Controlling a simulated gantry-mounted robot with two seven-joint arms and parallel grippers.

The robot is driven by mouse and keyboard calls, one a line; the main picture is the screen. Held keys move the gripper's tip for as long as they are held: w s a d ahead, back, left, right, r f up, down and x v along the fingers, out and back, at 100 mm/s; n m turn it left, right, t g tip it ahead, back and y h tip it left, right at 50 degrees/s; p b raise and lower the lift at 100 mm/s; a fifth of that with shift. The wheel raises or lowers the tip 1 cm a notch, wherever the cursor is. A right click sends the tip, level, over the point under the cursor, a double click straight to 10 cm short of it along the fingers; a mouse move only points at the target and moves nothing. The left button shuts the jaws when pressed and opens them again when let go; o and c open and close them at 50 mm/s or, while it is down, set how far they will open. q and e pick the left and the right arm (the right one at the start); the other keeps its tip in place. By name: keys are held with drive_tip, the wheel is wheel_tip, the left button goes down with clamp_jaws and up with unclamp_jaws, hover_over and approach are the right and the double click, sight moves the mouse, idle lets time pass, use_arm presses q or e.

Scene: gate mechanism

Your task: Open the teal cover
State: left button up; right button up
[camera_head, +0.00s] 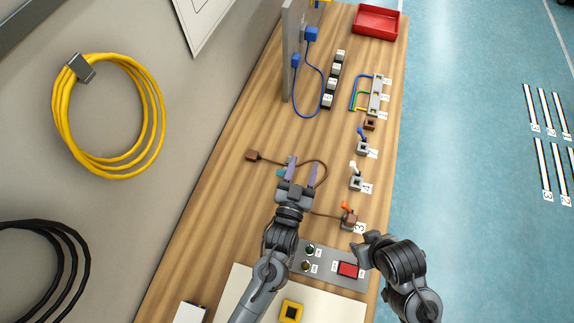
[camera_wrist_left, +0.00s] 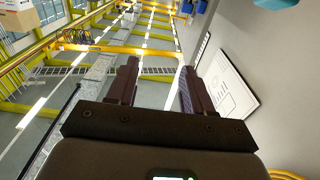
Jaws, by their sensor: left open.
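A small teal piece (camera_head: 281,173), possibly the teal cover, shows beside my left gripper in the head view; most of it is hidden by the gripper. A teal shape (camera_wrist_left: 275,4) also shows at the top right edge of the left wrist view, cut off by the frame. My left gripper (camera_head: 302,169) is open above the middle of the wooden table, with its fingers apart; its fingers (camera_wrist_left: 158,85) show nothing between them in the wrist view. My right gripper (camera_head: 366,246) is by the table's right edge, near the grey panel; its jaw opening is unclear.
A brown cable (camera_head: 324,180) loops beside my left gripper. Several small switch blocks (camera_head: 356,184) line the table's right side. A grey panel (camera_head: 325,262) carries a red switch (camera_head: 348,269) and round buttons. A red tray (camera_head: 376,21) and a grey upright board (camera_head: 292,50) stand at the far end.

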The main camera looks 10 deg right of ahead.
use_arm(q)
drive_tip(key=shift+s+d+r, duration=0.7)
drive_tip(key=shift+d+r, duration=0.05)
drive_tip(key=shift+d, duration=0.25)
drive_tip(key=shift+s+d+r, duration=0.7)
drive_tip(key=shift+d+r, duration=0.05)
drive_tip(key=shift+d, duration=0.2)
